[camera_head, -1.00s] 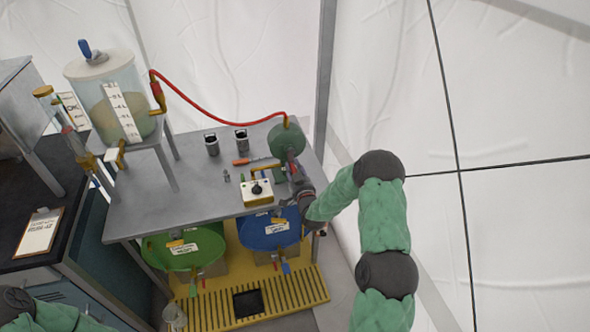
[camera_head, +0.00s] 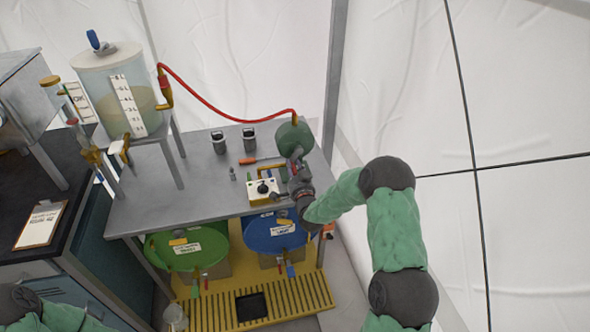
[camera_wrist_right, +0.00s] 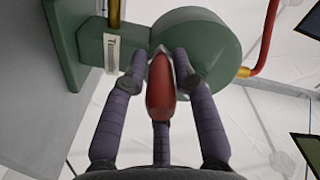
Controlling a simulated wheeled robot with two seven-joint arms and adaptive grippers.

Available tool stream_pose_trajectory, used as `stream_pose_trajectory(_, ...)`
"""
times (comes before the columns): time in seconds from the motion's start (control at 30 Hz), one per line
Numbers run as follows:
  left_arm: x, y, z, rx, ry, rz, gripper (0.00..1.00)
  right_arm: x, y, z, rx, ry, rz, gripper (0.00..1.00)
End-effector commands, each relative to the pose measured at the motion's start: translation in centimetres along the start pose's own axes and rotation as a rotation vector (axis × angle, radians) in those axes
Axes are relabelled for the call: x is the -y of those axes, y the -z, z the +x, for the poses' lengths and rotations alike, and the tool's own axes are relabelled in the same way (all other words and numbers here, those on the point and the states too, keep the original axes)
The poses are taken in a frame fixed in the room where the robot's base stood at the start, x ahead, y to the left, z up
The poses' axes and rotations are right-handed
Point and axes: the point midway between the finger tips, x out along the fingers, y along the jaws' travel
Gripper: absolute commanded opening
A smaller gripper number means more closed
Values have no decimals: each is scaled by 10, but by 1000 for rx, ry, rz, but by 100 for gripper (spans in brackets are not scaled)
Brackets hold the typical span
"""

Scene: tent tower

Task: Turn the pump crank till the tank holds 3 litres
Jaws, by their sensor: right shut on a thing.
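The green pump (camera_head: 292,137) stands at the right back of the grey bench. My right gripper (camera_head: 299,168) is at its near side. In the right wrist view, the fingers of this gripper (camera_wrist_right: 160,66) are closed around the red crank handle (camera_wrist_right: 160,88), in front of the round green pump body (camera_wrist_right: 208,52). The clear tank (camera_head: 100,80) stands on a raised stand at the left, holding murky yellowish liquid (camera_head: 140,105). A white scale strip (camera_head: 128,106) runs down its front; its marks are too small to read surely. My left gripper is out of view.
A red hose (camera_head: 215,116) links pump and tank. Two dark cups (camera_head: 249,138), a red-handled tool (camera_head: 252,160) and a yellowish switch box (camera_head: 262,190) are on the bench. Green (camera_head: 165,252) and blue (camera_head: 258,236) drums lie below. A tent pole (camera_head: 335,75) rises behind.

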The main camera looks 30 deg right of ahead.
Motion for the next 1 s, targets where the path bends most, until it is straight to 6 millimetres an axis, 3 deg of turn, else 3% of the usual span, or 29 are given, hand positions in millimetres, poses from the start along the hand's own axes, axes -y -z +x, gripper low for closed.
stream_pose_trajectory(0.37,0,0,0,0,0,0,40,3,-3,0,8,5,2,0)
stream_pose_trajectory(0.4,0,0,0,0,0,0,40,3,-3,0,8,5,2,33)
stream_pose_trajectory(0.47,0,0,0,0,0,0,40,3,-3,0,7,5,3,46)
stream_pose_trajectory(0.83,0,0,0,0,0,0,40,1,-1,-2,2,2,3,46)
stream_pose_trajectory(1.0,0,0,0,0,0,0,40,1,-1,-21,3,0,4,46)
